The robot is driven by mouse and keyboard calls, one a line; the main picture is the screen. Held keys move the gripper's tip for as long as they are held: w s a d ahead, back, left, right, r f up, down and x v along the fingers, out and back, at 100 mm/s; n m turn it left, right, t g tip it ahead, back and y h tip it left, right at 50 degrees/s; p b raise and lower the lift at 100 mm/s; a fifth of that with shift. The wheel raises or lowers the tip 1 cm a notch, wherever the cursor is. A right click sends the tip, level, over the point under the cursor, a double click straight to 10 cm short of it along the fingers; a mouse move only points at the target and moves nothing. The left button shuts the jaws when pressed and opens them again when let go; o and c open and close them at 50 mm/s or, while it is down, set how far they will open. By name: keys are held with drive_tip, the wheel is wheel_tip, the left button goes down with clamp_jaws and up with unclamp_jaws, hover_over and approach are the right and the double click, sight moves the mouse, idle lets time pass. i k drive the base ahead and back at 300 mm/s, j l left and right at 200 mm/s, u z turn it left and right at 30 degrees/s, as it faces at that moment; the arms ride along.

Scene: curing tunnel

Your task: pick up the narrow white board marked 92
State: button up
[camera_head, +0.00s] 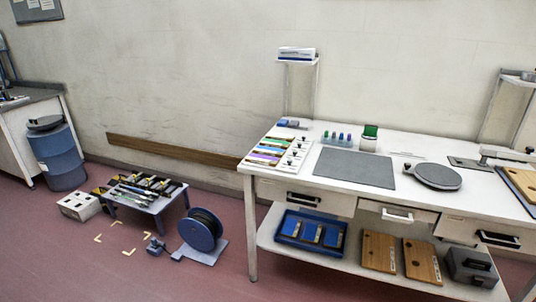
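No marking 92 can be read in this view. A white board-like panel (293,160) lies at the left end of the white workbench, with coloured strips on its left part and small dark marks along its right side. I cannot tell whether it is the narrow white board. My gripper is not in view.
The workbench (300,192) also bears a grey mat (355,168), a round dark plate (433,176) and a green-topped jar (369,138). Its lower shelf holds a blue tray (282,238) and wooden boards (379,250). A low blue table (156,206) and reel (200,230) stand left.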

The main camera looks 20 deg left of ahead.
sight(273, 136)
drive_tip(key=i+j, duration=0.35)
drive_tip(key=i+j+z, duration=0.15)
drive_tip(key=i+j, duration=0.5)
drive_tip(key=j, duration=0.15)
drive_tip(key=i+j+z, duration=0.15)
drive_tip(key=i+j, duration=0.5)
drive_tip(key=j, duration=0.2)
drive_tip(key=i+j+z, duration=0.1)
drive_tip(key=i+j, duration=0.2)
drive_tip(key=j, duration=0.15)
drive_tip(key=i+j+z, duration=0.1)
drive_tip(key=i+j, duration=0.2)
drive_tip(key=j, duration=0.15)
